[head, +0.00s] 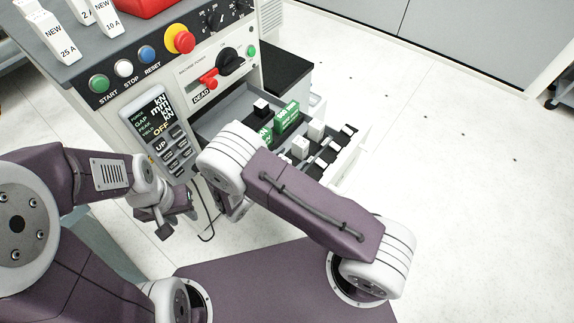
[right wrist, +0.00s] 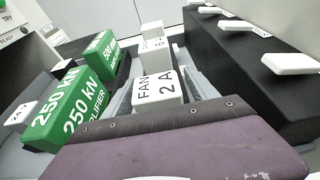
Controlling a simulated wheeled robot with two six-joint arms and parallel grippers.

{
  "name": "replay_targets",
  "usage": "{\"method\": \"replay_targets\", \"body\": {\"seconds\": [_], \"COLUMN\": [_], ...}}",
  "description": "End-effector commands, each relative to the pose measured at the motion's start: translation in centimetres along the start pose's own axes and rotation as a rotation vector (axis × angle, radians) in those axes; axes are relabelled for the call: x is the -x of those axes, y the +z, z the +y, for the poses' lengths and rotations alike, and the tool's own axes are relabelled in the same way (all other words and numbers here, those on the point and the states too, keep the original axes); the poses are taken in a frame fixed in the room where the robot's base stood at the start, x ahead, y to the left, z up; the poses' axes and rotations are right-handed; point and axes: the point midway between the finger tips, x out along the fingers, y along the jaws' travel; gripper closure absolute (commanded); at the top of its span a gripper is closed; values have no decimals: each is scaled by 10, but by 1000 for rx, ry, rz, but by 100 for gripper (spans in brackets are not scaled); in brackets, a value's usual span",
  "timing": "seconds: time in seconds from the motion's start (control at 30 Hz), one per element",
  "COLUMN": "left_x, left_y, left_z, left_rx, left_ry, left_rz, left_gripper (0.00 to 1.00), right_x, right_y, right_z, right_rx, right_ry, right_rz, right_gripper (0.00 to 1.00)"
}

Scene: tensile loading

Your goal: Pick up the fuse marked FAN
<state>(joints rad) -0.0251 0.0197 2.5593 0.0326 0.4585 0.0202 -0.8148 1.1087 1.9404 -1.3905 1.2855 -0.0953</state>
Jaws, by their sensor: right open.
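The fuse marked FAN (right wrist: 158,88) is a white block labelled FAN 2 A, standing upright in the middle of the right wrist view. The nearer white block (head: 300,147) in the drawer in the head view looks like the same fuse. My right gripper's purple body fills the bottom of the right wrist view, just in front of the fuse and covering its base. My right gripper (head: 236,207) is mostly hidden under its wrist in the head view; it is open and empty. My left gripper (head: 163,220) hangs before the cabinet, its jaw opening unclear.
Another white block (right wrist: 155,45) stands behind FAN. Fuses marked NEW (head: 52,38) stand on the cabinet top. A control panel (head: 160,120) is left.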

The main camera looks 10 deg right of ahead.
Motion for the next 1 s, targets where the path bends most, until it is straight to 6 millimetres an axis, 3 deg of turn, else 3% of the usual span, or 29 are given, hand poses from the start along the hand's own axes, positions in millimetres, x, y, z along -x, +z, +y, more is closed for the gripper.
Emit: {"method": "replay_targets", "body": {"seconds": [0.03, 0.2, 0.27, 0.3, 0.63, 1.0], "left_x": [0, 1, 0, 0, 2, 31], "left_y": [0, 0, 0, 0, 0, -3], "left_z": [0, 0, 0, 0, 0, 0], "left_rx": [0, 0, 0, 0, 0, 0], "left_ry": [0, 0, 0, 0, 0, 0], "left_rz": [0, 0, 0, 0, 0, 0], "left_gripper": [64, 64, 64, 64, 64, 64], "right_x": [0, 0, 0, 0, 2, 26], "right_y": [0, 0, 0, 0, 3, 83], "right_z": [0, 0, 0, 0, 0, 0], "right_rx": [0, 0, 0, 0, 0, -3], "right_ry": [1, 0, 0, 0, 0, 0], "right_rz": [0, 0, 0, 0, 3, 0], "right_gripper": [33, 80, 97, 100, 100, 100]}}
